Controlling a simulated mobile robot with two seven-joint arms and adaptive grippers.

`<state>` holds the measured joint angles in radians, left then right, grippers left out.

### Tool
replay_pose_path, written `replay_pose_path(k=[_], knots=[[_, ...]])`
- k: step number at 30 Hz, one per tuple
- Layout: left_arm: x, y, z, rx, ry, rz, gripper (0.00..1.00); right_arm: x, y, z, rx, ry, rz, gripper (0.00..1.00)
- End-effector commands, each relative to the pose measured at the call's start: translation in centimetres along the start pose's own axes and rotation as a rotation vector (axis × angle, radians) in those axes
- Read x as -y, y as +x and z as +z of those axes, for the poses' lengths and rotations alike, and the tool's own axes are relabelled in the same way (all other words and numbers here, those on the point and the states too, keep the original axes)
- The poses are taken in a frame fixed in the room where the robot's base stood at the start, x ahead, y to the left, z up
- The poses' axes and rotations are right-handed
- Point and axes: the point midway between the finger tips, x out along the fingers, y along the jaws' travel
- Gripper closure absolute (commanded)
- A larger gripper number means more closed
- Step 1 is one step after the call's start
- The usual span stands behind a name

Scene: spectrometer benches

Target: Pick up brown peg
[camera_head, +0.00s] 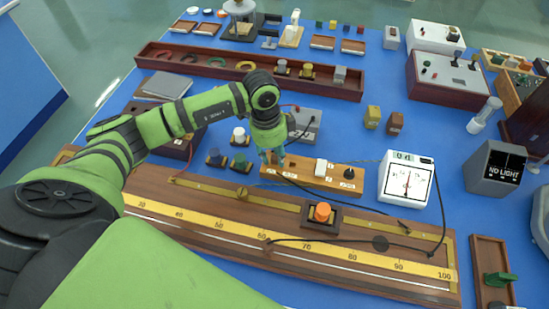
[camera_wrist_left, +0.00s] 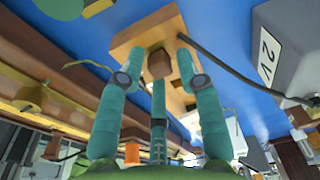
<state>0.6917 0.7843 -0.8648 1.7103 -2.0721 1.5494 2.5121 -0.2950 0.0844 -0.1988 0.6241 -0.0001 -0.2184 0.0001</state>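A small brown block, seemingly the brown peg (camera_wrist_left: 160,64), stands at the end of a tan wooden board (camera_wrist_left: 133,45) in the left wrist view. My left gripper (camera_head: 272,158) is low over the left end of that board (camera_head: 300,177) in the head view and hides the peg there. In the left wrist view, the teal fingers of my left gripper (camera_wrist_left: 160,72) are spread around the peg, with gaps visible on both sides. The third finger is below the peg in the picture. My right gripper is not in view.
The board also carries a white block (camera_head: 321,167) and a black knob (camera_head: 350,173). A long ruler bench (camera_head: 220,217) with an orange knob (camera_head: 322,211) lies in front. A white meter (camera_head: 407,180) with cables stands to the right. Small bobbins (camera_head: 239,161) stand to the left.

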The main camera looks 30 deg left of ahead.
Motion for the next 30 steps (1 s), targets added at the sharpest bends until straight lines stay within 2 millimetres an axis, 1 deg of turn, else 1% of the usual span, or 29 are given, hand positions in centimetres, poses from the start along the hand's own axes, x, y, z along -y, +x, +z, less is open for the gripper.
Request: replay_pose_path(k=[1, 2, 14, 19, 23, 24, 26, 30], knots=[[0.0, 0.0, 0.0, 0.0, 0.0, 0.0, 0.97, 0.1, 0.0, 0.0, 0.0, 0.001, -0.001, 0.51], [0.0, 0.0, 0.0, 0.0, 0.0, 0.0, 0.99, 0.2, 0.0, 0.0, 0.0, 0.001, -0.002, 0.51], [0.1, -0.2, 0.0, -0.001, 0.0, -0.001, 0.98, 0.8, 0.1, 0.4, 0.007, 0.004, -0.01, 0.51], [0.1, -1.4, -0.2, -0.002, 0.0, -0.003, 0.98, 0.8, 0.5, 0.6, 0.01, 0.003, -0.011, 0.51], [0.2, -3.5, -0.5, -0.003, 0.001, -0.006, 0.98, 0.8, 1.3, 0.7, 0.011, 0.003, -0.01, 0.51], [0.1, -4.3, -0.7, -0.004, 0.003, -0.008, 0.98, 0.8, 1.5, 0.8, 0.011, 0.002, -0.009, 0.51], [-0.2, -4.7, -2.5, -0.007, 0.007, -0.003, 0.98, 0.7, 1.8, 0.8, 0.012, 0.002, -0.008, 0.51], [-0.8, -6.2, -5.9, -0.007, 0.008, -0.005, 0.98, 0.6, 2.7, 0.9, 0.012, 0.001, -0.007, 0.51]])
